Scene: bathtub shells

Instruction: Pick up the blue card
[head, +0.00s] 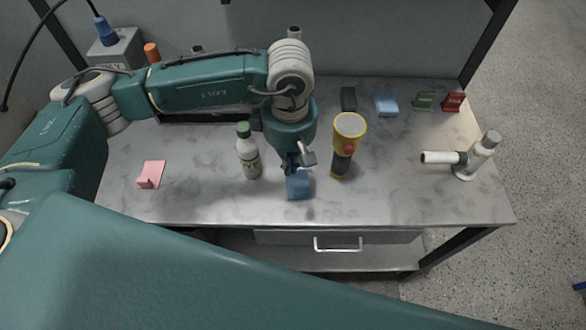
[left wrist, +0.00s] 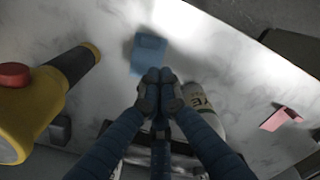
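The blue card (head: 298,187) is near the front of the marble table, just below my left gripper (head: 297,165) in the head view. In the left wrist view the blue card (left wrist: 150,48) extends beyond the fingertips (left wrist: 158,76). The fingers are drawn together at the card's near edge and appear shut on it. The fingertips partly hide that edge, and I cannot tell whether the card is clear of the table. A second, lighter blue card-like piece (head: 386,102) stands at the back. My right gripper is not in view.
A green-capped bottle (head: 249,155) stands close left of the gripper, and a yellow flashlight (head: 343,145) close right. A pink piece (head: 151,174) lies left. Black (head: 348,99), green (head: 424,101) and red (head: 453,102) pieces are at the back; a white pipe fitting (head: 475,158) is right.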

